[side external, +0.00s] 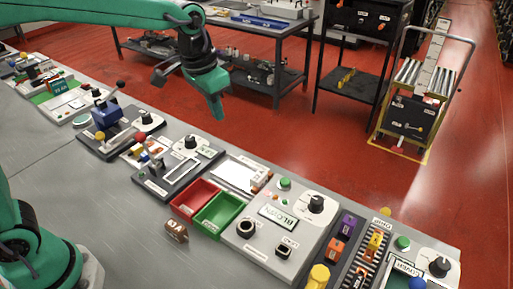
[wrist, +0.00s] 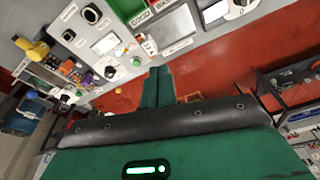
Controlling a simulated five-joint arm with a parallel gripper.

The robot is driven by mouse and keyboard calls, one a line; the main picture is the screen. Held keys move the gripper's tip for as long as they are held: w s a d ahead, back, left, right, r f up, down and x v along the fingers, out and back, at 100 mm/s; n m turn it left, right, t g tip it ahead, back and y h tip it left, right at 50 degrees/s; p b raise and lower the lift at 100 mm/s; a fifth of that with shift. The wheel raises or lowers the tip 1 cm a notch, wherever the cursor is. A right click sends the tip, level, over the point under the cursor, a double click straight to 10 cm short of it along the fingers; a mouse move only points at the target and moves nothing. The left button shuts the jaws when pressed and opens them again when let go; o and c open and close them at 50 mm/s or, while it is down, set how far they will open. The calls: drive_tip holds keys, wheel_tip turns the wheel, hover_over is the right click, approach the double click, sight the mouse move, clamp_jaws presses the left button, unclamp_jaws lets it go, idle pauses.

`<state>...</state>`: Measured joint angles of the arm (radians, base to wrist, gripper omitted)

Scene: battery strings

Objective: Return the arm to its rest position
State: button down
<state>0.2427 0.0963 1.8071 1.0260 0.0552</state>
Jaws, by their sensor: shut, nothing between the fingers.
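My gripper (side external: 216,112) is green and shut, with nothing between its fingers. In the side external view it hangs from my extended green arm, fingers pointing down, in the air above the far side of the bench. It also shows in the wrist view (wrist: 158,72), where its two fingers lie together over the red floor beyond the bench edge. It appears apart from everything on the bench.
The grey bench (side external: 110,215) carries control panels, a red bin (side external: 195,197), a green bin (side external: 218,210) and a brown tag (side external: 176,230). Coloured blocks sit at the right. Behind, across red floor, stand a dark table (side external: 262,35) and a cart (side external: 412,100).

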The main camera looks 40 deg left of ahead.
drive_tip(key=s+a+n+t, duration=0.1)
drive_tip(key=s+a, duration=0.4)
drive_tip(key=s, duration=0.5)
drive_tip(key=s+a+n+t, duration=0.2)
drive_tip(key=s+a, duration=0.3)
drive_tip(key=s, duration=0.4)
drive_tip(key=shift+s+a+r+y, duration=0.15)
drive_tip(key=shift+s+a+y, duration=0.15)
drive_tip(key=shift+s, duration=0.1)
